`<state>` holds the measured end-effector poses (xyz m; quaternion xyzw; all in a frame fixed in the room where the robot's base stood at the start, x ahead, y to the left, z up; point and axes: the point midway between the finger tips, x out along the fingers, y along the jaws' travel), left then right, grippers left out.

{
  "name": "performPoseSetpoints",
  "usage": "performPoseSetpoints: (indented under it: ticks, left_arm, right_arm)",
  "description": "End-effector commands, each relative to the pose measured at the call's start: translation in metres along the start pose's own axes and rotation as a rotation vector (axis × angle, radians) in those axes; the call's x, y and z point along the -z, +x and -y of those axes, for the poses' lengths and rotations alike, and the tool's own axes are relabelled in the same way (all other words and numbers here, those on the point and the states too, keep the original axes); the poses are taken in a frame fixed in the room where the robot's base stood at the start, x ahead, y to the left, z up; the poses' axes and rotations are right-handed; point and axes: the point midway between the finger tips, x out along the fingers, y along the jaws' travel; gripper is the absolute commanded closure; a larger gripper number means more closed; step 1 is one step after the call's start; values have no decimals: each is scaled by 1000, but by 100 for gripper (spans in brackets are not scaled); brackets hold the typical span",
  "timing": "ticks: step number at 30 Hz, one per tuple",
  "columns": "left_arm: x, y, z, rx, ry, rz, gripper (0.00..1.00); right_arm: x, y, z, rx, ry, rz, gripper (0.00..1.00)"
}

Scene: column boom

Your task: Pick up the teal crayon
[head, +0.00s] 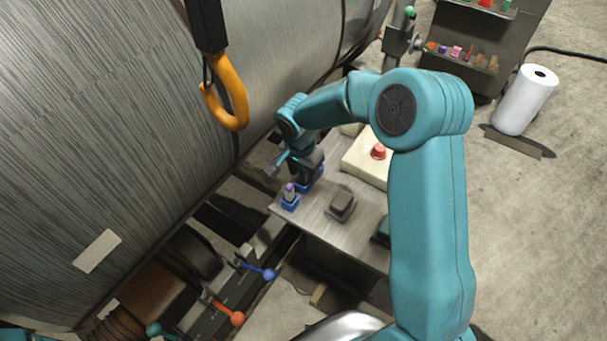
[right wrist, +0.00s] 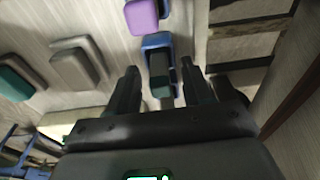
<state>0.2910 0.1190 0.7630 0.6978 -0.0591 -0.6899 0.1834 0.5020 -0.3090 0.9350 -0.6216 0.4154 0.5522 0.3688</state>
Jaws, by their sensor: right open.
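The teal crayon (right wrist: 160,72) stands in a blue holder (right wrist: 158,42) in the right wrist view and looks dark there. My right gripper (right wrist: 160,82) is open, with a finger on each side of the crayon in the picture. I cannot tell whether the fingers touch it. In the head view my right gripper (head: 306,174) is low over the metal table, above a blue holder, and it hides the crayon. My left gripper is not in view.
A purple crayon (head: 290,189) stands in a neighbouring blue holder (head: 289,203). A dark grey block (head: 342,204) and a cream box with a red button (head: 378,151) are on the table (head: 318,222). An orange hook (head: 230,105) hangs beside the large metal cylinder (head: 120,110).

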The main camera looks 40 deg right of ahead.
Motion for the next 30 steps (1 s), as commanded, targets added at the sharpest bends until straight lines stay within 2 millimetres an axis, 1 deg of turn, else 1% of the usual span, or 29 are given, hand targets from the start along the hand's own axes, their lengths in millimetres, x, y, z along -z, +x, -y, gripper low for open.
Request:
performPoseSetpoints:
  ticks: [3,8,9,11,12,13,14,24,26,30]
  left_arm:
    - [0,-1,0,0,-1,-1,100]
    - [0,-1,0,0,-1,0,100]
    - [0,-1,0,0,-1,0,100]
    - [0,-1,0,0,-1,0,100]
    - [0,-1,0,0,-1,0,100]
    - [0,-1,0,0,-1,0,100]
    - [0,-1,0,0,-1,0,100]
    - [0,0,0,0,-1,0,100]
    - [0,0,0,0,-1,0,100]
    - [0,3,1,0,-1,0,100]
  right_arm:
    - [0,8,0,0,0,1,50]
    - [0,8,0,1,0,0,50]
    - [0,8,0,1,0,0,53]
    - [0,8,0,1,0,0,73]
    - [0,8,0,1,0,0,86]
    - [0,8,0,1,0,0,96]
    - [0,8,0,1,0,1,100]
    - [0,6,0,1,0,0,100]
    - [1,3,0,2,1,0,100]
    - [3,-13,1,5,1,-3,100]
